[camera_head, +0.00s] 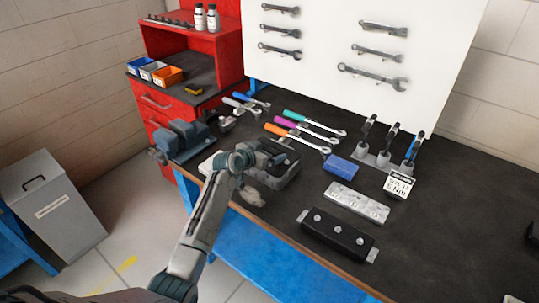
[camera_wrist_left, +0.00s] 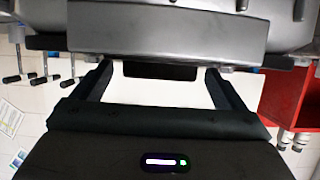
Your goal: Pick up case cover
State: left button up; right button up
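My left gripper (camera_head: 262,160) reaches in over the near edge of the bench, at a dark grey cast case (camera_head: 283,177). In the left wrist view my left gripper (camera_wrist_left: 160,72) has its two black fingers wide apart. A large grey metal part (camera_wrist_left: 165,32) fills the top of that view, close in front of the fingertips; contact cannot be told. A pale, irregular piece (camera_head: 253,198) shows by the bench edge below the gripper. I cannot tell for sure which piece is the case cover. The arm and gripper hide part of the dark case.
A blue-grey vise (camera_head: 186,137) stands left of the gripper. Ratchets (camera_head: 312,131), a blue box (camera_head: 341,164), a silver tray (camera_head: 357,203) and a black block with knobs (camera_head: 338,235) lie to the right. A red cabinet (camera_head: 158,102) stands behind left.

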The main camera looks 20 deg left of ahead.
pick_arm(q)
jog(key=c, duration=1.3)
jog(key=shift+r, duration=0.1)
